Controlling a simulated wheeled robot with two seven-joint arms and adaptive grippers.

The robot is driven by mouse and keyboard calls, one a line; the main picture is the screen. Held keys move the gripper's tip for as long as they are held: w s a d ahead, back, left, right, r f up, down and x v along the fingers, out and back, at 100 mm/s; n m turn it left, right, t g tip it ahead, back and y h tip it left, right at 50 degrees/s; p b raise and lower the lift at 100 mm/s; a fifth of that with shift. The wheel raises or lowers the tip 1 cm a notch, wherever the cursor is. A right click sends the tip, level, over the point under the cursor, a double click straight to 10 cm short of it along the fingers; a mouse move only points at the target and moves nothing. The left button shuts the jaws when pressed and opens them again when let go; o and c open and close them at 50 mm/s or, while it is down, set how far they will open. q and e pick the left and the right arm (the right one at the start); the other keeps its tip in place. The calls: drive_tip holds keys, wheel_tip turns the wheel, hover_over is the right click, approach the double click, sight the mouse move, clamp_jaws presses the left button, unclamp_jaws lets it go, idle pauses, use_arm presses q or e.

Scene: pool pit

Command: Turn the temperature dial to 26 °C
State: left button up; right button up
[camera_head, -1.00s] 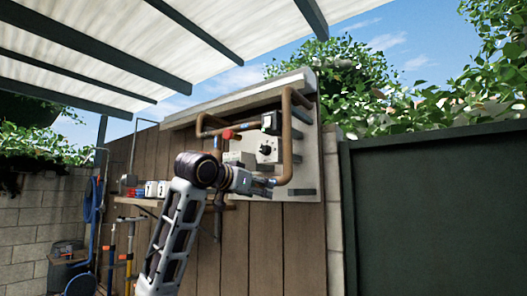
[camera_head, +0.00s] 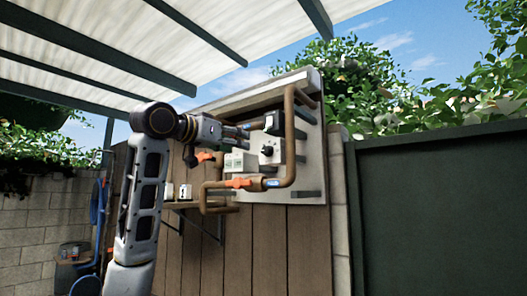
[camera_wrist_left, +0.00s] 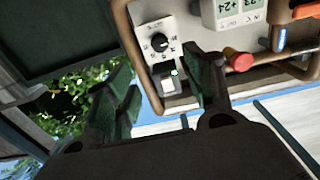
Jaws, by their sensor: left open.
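The temperature dial is a black round knob (camera_head: 267,151) on a white plate fixed to the wall panel. In the left wrist view the dial (camera_wrist_left: 159,42) shows upside down at top centre, with small marks around it. A white display box (camera_head: 240,162) sits beside it; in the wrist view the display (camera_wrist_left: 232,12) seems to read +24, upside down and cut off. My left gripper (camera_head: 246,132) is in front of the panel, up and left of the dial. In the wrist view its fingers (camera_wrist_left: 163,68) are spread and empty, apart from the dial. My right gripper is not in view.
Copper pipes (camera_head: 289,140) frame the controls, with an orange-handled valve (camera_head: 238,183) below. A red button (camera_wrist_left: 240,61) and a small switch box (camera_wrist_left: 167,83) are near the fingers in the wrist view. A shelf (camera_head: 185,204) is at lower left; a dark green wall (camera_head: 440,210) is right.

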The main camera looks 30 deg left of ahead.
sight(265, 150)
use_arm(q)
drive_tip(key=shift+w, duration=0.1)
drive_tip(key=w+p, duration=0.1)
drive_tip(key=w, duration=0.3)
drive_tip(key=w+p, duration=0.1)
drive_tip(key=w, duration=0.3)
drive_tip(key=w+d+p, duration=0.1)
drive_tip(key=w+p, duration=0.1)
drive_tip(key=w, duration=0.2)
drive_tip(key=shift+w, duration=0.85)
drive_tip(key=c, duration=1)
drive_tip(key=shift+c, duration=0.2)
